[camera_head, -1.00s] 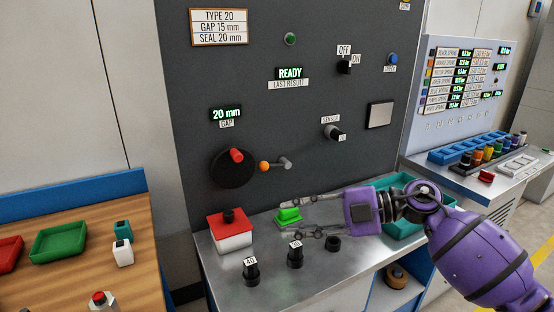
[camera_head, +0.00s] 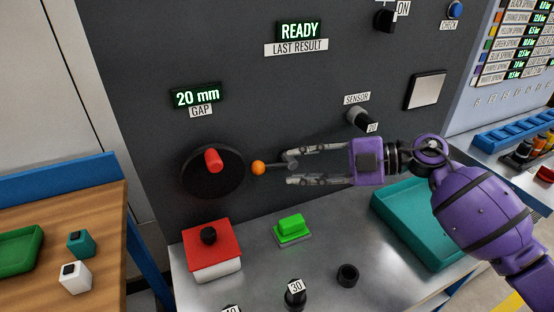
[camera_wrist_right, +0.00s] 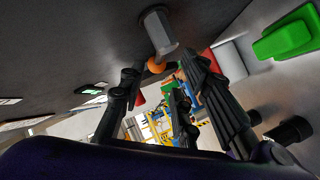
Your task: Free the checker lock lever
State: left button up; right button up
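The checker lock lever is a short grey bar with an orange ball end (camera_head: 258,168), on the dark panel just right of the black gap dial (camera_head: 196,184) with its red knob (camera_head: 213,160). The ball points left, close to the dial's edge. My right gripper (camera_head: 291,167) is open, its fingertips at the lever's grey end; contact cannot be told. In the right wrist view, the orange ball (camera_wrist_right: 156,65) and its grey pivot (camera_wrist_right: 158,32) show near the open fingers (camera_wrist_right: 160,84). My left gripper is not in view.
The sensor knob (camera_head: 360,118) sticks out above my right gripper. The display reads READY (camera_head: 300,31).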

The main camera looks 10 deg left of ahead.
aim_at(272, 167)
jog(key=x, duration=0.6)
jog(key=shift+r, duration=0.1)
grip_shut()
